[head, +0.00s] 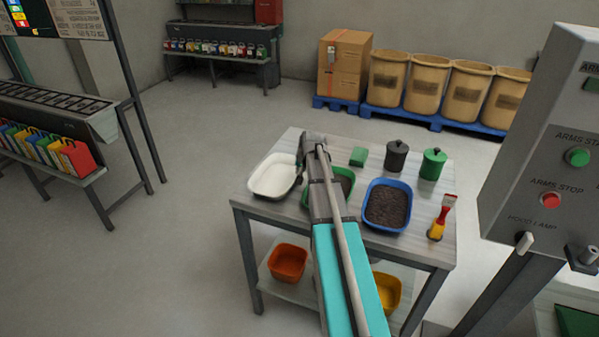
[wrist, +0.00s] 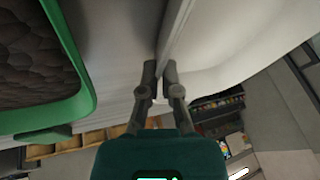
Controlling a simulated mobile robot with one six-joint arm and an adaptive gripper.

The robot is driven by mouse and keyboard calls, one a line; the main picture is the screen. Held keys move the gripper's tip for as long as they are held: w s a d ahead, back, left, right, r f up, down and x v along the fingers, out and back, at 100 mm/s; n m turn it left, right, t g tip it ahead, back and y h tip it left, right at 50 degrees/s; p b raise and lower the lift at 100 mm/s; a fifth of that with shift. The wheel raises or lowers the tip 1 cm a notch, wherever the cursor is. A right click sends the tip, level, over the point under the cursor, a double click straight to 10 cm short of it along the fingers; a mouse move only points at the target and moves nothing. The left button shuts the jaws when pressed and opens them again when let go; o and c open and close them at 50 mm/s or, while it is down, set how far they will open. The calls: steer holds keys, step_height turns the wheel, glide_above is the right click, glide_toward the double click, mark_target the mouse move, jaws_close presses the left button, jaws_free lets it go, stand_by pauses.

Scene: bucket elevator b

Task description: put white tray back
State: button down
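The white tray (head: 256,188) is at the left end of the table in the head view, pale inside. My gripper (head: 300,170) is at its right rim. In the wrist view, my gripper's two fingertips (wrist: 160,72) are close together with the thin wall of the white tray (wrist: 215,45) between them, so it looks shut on that rim. A dark area shows under the tray's right side; I cannot tell whether the tray rests on the table or is slightly raised.
A green tray (head: 346,178) of dark material sits just right, partly hidden by my arm; it also shows in the wrist view (wrist: 72,108). Beyond are a blue tray (head: 408,196), a green block (head: 358,157), two lidded canisters and a brush. Orange and yellow bins are on the lower shelf.

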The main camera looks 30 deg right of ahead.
steer(key=shift+f, duration=0.2)
steer(key=c, duration=0.8)
jaws_free()
steer(key=shift+r, duration=0.25)
steer(key=p+v, duration=0.3)
steer(key=shift+r, duration=0.1)
steer(key=p+v, duration=0.7)
steer(key=v, duration=0.1)
steer(key=shift+s+r+p, duration=0.25)
steer(key=shift+r+p, duration=0.05)
steer(key=shift+p, duration=0.1)
steer(key=shift+a, duration=0.1)
steer(key=s+a+n+g, duration=0.1)
steer(key=s+a, duration=0.4)
steer(key=a, duration=0.5)
steer(key=s+a+f+n+g, duration=0.1)
steer(key=s+a+n, duration=0.3)
steer(key=a, duration=0.6)
steer(key=s+a+f+n+g, duration=0.1)
steer(key=s+a+n+g, duration=0.1)
steer(key=s+a, duration=0.6)
steer(key=shift+s+a+n+g, duration=0.3)
steer(key=shift+a+g, duration=0.3)
steer(key=shift+a, duration=0.55)
